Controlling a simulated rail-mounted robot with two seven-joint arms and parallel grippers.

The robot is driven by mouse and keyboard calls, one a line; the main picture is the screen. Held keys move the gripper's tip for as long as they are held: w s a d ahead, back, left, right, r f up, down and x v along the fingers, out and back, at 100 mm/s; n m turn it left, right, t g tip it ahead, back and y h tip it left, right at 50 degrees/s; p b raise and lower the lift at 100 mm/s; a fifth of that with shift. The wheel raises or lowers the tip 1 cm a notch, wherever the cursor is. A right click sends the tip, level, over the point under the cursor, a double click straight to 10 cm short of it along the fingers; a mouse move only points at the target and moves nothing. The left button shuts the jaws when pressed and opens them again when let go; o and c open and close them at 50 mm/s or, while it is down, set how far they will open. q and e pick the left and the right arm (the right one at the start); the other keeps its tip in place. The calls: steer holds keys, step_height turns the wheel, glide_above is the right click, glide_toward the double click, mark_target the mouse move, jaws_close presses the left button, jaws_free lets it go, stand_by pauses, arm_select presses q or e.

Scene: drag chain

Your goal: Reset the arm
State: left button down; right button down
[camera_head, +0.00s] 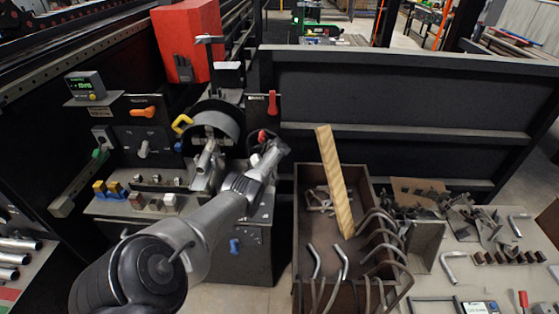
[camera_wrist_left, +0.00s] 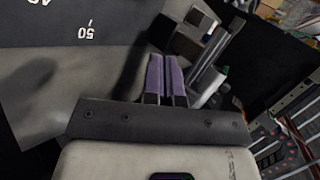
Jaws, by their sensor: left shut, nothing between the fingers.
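My left arm (camera_head: 205,230) comes in from the lower left of the head view and reaches up toward the control bench. Its far end is in front of the bench, and I cannot make out the fingertips there. In the left wrist view my left gripper (camera_wrist_left: 165,62) shows two purple-faced fingers side by side, shut with nothing between them. A dark panel with white numbers (camera_wrist_left: 68,22) is at the upper left of that view. My right gripper is not in view.
A control bench with an orange handle (camera_head: 143,112) and a digital display (camera_head: 86,85) stands at left. A red box (camera_head: 187,42) is behind it. At right, a brown bin (camera_head: 307,180) holds bent rods and a wooden plank (camera_head: 335,182). A grey table (camera_head: 470,270) carries metal parts.

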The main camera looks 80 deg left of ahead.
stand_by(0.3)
